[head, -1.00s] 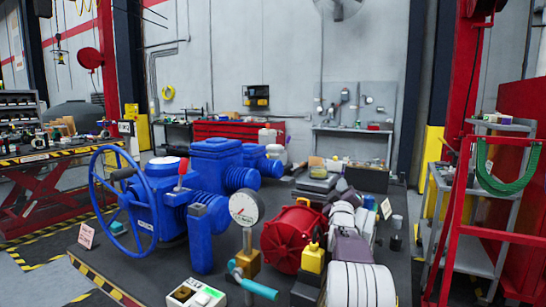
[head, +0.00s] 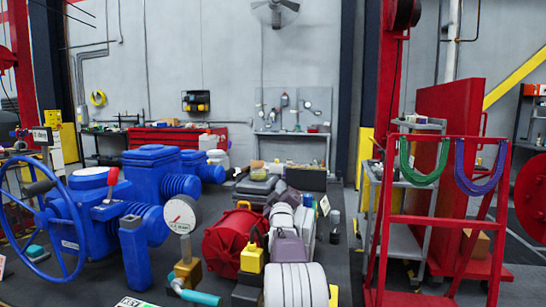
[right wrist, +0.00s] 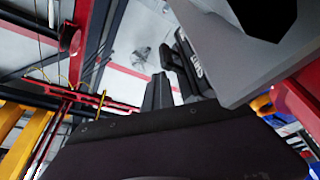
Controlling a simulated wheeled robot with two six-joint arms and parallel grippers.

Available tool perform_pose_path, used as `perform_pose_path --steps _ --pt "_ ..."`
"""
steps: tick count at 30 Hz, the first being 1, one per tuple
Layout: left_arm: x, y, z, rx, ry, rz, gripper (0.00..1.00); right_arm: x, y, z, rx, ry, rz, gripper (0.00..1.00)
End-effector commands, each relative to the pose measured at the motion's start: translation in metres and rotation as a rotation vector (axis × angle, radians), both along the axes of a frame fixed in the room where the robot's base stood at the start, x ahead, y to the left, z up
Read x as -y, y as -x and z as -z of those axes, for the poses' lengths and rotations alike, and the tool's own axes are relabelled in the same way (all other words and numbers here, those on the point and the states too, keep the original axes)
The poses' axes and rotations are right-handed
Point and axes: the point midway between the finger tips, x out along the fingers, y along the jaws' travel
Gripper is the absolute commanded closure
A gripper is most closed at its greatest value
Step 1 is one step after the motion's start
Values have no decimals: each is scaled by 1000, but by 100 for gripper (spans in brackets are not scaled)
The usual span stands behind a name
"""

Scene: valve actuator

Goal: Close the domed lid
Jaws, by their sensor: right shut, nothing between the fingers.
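The blue valve actuator (head: 152,175) stands at the left of the bench in the head view, with a large blue handwheel (head: 45,222) at its left. A pale round cap (head: 93,171) sits on top of the blue housing; I cannot tell whether it is the domed lid or whether it is open. My right gripper (right wrist: 172,80) shows in the right wrist view, shut and empty, pointing up toward the ceiling and fan, away from the valve. Neither gripper shows in the head view.
A pressure gauge (head: 181,214), a red domed housing (head: 228,238) and white ribbed cylinders (head: 295,287) crowd the bench.

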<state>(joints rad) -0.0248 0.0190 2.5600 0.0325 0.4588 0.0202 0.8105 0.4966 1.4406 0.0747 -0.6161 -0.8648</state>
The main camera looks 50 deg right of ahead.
Motion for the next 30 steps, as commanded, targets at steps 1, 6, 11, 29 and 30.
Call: perform_pose_path --steps 1,6,11,29,30 --pt "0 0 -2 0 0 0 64 2 -1 6 -15 -17 2 100" --pt "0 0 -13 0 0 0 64 -1 0 -30 -4 -4 0 100" --pt "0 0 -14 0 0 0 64 1 27 -56 1 4 6 100" --pt "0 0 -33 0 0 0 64 10 117 -112 3 5 0 100" --pt "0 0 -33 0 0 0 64 10 117 -112 3 5 0 100"
